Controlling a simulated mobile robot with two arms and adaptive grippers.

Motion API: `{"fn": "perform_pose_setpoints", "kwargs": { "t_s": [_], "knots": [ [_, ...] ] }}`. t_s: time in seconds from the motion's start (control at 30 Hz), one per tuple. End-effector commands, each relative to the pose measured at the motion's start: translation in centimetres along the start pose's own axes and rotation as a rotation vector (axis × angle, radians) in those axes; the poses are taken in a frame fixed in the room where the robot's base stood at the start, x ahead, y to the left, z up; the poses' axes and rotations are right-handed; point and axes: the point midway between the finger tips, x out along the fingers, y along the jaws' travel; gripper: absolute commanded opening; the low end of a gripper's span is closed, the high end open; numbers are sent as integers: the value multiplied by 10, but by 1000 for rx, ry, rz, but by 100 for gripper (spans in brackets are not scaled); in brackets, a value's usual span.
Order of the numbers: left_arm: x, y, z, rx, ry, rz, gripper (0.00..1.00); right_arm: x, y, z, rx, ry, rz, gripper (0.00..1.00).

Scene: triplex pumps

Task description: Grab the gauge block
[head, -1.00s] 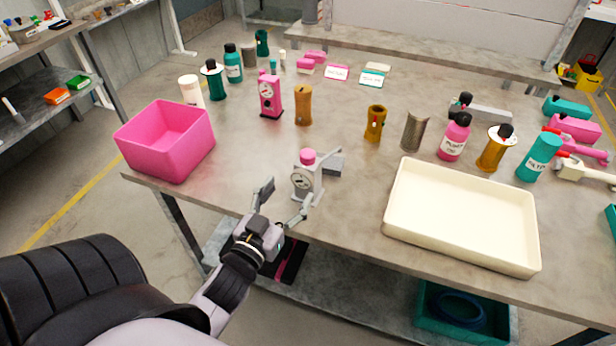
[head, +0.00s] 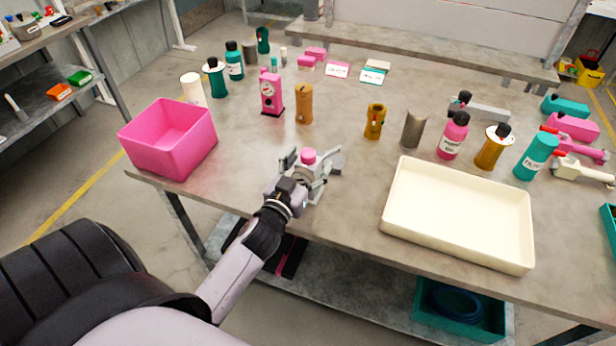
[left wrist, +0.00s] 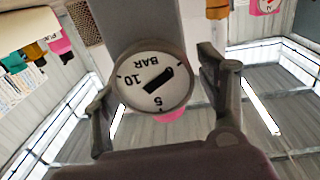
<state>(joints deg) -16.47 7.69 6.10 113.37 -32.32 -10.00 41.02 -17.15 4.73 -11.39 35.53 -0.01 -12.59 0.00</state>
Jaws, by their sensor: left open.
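The gauge block (head: 309,157) is a grey block with a round dial and a pink cap, standing near the front edge of the table. In the left wrist view its white dial (left wrist: 153,82) with "BAR" fills the middle, upside down, with the grey body behind it. My left gripper (head: 307,167) is open, with one finger on each side of the block. In the left wrist view, the open fingers (left wrist: 158,95) flank the dial with visible gaps. The gripper hides the block's lower part in the head view. My right gripper is not in view.
A pink bin (head: 168,150) stands to the left and a cream tray (head: 455,255) to the right on the grey table (head: 350,195). A pink gauge block (head: 270,100) and an ochre cylinder (head: 304,108) stand behind. Several bottles are further right.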

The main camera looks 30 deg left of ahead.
Motion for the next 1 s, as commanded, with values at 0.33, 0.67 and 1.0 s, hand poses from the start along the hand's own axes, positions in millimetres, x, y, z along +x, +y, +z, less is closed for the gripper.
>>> {"fn": "perform_pose_setpoints", "kwargs": {
  "t_s": [0.33, 0.67, 1.0],
  "knots": [
    [0, 0, 0, -1, 0, 0, 48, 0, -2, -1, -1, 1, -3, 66],
    [0, 0, 0, -1, 0, 0, 26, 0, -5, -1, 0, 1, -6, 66],
    [0, 0, 0, -1, 0, 0, 3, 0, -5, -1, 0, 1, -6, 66]
  ]
}}
